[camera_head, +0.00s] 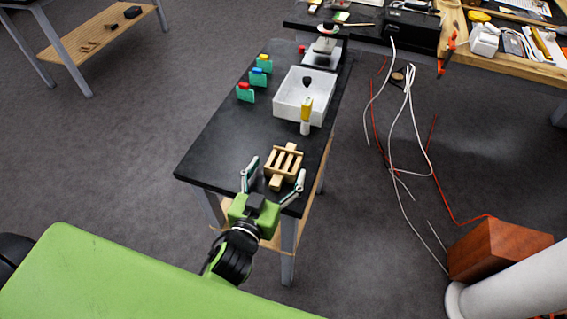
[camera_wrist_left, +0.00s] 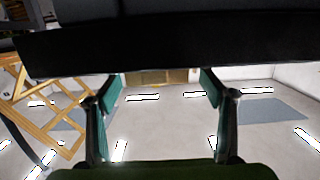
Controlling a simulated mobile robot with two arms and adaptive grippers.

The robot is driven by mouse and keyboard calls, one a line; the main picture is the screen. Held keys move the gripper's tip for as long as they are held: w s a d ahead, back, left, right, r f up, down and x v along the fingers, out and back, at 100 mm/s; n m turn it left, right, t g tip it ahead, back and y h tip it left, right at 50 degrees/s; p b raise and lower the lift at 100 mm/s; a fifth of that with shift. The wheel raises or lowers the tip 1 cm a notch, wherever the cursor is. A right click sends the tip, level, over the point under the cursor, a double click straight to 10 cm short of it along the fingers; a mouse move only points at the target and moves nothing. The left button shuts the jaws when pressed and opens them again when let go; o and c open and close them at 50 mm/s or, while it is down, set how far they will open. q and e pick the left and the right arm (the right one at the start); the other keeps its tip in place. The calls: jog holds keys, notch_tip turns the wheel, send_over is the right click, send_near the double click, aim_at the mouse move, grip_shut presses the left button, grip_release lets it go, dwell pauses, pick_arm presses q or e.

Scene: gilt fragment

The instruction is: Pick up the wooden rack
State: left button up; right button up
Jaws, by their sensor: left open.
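The wooden rack (camera_head: 284,160), a small light-wood frame with several slats and a short piece sticking out toward me, is on the near end of the black table (camera_head: 215,150). My left gripper (camera_head: 276,172) comes from the near side, with its fingers spread open on either side of the rack's near part. I see no clear grip on the rack, and cannot tell whether a finger touches it. In the left wrist view the open fingers (camera_wrist_left: 160,88) point toward a dark slab across the top, and the rack cannot be made out. My right gripper is not seen.
A white bin (camera_head: 290,95) stands behind the rack, with a yellow-and-white bottle (camera_head: 306,117) at its near side. Several small teal holders with coloured tops (camera_head: 246,92) line the left edge. Cables (camera_head: 410,130) and a brown wooden box (camera_head: 495,248) are on the floor at right.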

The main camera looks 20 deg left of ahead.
aim_at(288, 154)
pick_arm(q)
jog(key=w, duration=0.2)
jog(key=w+f, duration=0.1)
jog(key=w, duration=0.1)
jog(key=shift+w+d+p, duration=0.1)
jog(key=shift+d+p, duration=0.15)
jog(key=shift+p, duration=0.15)
jog(key=c, duration=1.2)
jog(key=shift+r, duration=0.1)
jog(key=shift+c, duration=0.2)
